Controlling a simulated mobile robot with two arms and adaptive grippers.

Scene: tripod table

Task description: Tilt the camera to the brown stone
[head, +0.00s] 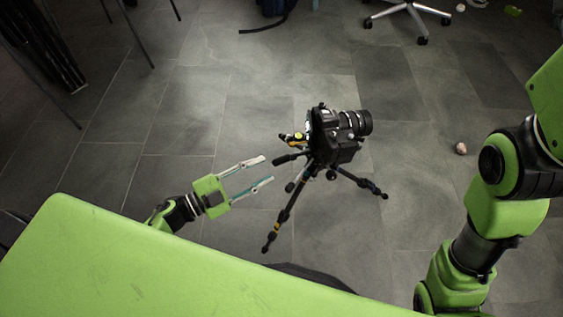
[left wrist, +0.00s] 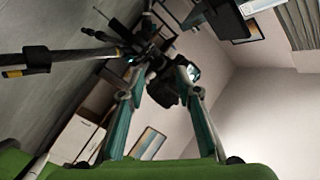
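A black camera (head: 335,135) sits on a black tripod (head: 283,215) with spread legs, its lens (head: 355,123) pointing right. A short dark handle (head: 288,158) sticks out left from the tripod head. A small brown stone (head: 461,148) lies on the floor right of the camera. My left gripper (head: 266,170) is open, its two fingers pointing right towards the handle, with nothing visibly held. In the left wrist view, the dark tripod head and camera (left wrist: 163,88) show beyond and between the fingertips; contact cannot be told. My right arm is at the right; its gripper is out of view.
A wheeled office chair (head: 408,16) stands at the top right, with a green item (head: 513,11) and another small brownish lump (head: 460,7) nearby. A dark bag (head: 277,8) lies at the top. The tiled floor around the tripod is mostly clear.

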